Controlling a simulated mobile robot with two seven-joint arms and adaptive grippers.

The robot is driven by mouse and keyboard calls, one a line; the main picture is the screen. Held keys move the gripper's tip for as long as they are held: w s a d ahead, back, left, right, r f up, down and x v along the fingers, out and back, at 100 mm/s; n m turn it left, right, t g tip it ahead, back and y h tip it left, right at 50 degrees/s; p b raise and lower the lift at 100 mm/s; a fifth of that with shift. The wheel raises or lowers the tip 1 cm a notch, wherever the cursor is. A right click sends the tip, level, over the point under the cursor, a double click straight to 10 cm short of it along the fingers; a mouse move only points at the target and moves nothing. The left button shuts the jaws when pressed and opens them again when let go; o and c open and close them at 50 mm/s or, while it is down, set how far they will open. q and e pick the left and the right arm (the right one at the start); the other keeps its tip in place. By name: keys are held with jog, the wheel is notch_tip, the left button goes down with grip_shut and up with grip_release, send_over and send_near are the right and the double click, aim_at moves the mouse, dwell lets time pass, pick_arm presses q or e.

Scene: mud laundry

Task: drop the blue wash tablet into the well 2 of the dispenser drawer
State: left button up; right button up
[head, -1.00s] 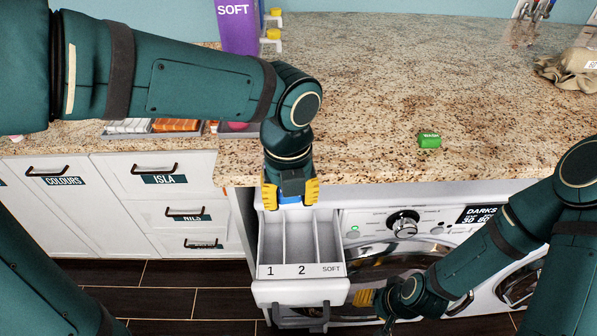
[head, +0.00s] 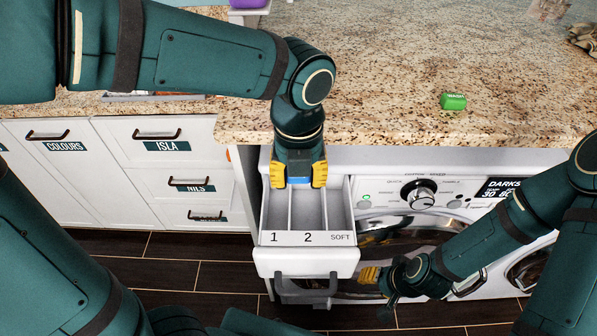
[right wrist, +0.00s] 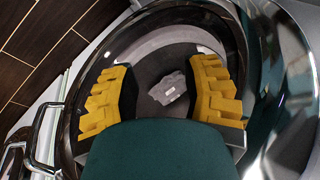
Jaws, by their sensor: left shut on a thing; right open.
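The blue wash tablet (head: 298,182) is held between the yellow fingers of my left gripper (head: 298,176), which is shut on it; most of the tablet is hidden. The dispenser drawer (head: 306,258) is pulled out, with compartments marked 1, 2 and SOFT. My left gripper is over the back part of the drawer, and the tablet appears in line with the back of well 2 (head: 306,218). Its exact height above the well is hard to tell. My right gripper (head: 368,276) is open and empty in front of the washer door; its spread fingers show in the right wrist view (right wrist: 160,95).
The washer's control panel with a dial (head: 419,194) is right of the drawer. A grey item (right wrist: 168,88) shows beyond the right fingers. White cabinets (head: 60,180) stand at left.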

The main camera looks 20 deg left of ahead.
pick_arm(q)
jog(key=o, duration=1)
jog(key=shift+r, duration=0.1)
notch_tip(320, 180, up, 12)
